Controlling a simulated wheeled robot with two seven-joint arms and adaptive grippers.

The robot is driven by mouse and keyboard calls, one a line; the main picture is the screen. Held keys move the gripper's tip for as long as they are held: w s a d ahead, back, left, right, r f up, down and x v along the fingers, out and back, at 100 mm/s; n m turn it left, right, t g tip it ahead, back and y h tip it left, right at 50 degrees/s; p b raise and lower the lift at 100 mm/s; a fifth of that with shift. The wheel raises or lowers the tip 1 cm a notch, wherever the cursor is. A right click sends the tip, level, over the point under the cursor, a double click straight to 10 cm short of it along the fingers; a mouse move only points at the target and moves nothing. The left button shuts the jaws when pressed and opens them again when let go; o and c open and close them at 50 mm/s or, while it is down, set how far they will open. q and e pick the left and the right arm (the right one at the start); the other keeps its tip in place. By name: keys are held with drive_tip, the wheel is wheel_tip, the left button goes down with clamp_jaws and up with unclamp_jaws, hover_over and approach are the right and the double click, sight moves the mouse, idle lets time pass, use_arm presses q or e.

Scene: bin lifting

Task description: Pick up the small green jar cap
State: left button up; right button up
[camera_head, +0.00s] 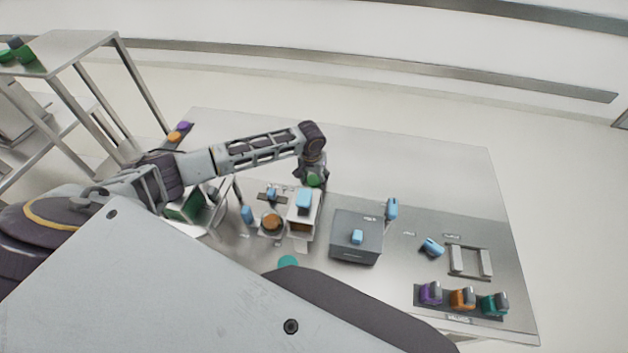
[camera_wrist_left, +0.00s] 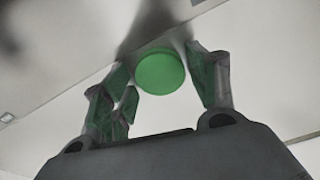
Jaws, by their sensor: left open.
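The small green jar cap (camera_wrist_left: 160,72) is a round green disc in the left wrist view, between and a little beyond the finger tips. In the head view it seems to be the green patch (camera_head: 313,181) just under my left gripper (camera_head: 311,172). In the left wrist view my left gripper (camera_wrist_left: 158,88) is open, with green-tinted fingers on either side of the cap. I cannot tell whether a finger touches it. My right gripper is not in view.
A white box (camera_head: 303,222) with a blue item on top stands just below the gripper. A grey box (camera_head: 356,238) is to its right. A teal disc (camera_head: 288,261) lies nearer. Purple, orange and teal items (camera_head: 463,298) sit at right. The far table (camera_head: 420,165) is clear.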

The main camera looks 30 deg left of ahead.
sight(314, 180)
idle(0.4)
use_arm(q)
drive_tip(key=c, duration=0.5)
drive_tip(key=shift+o, duration=0.2)
drive_tip(key=shift+r, duration=0.1)
wheel_tip(314, 180, up, 10)
drive_tip(key=b, duration=0.1)
drive_tip(key=shift+b, duration=0.3)
idle(0.4)
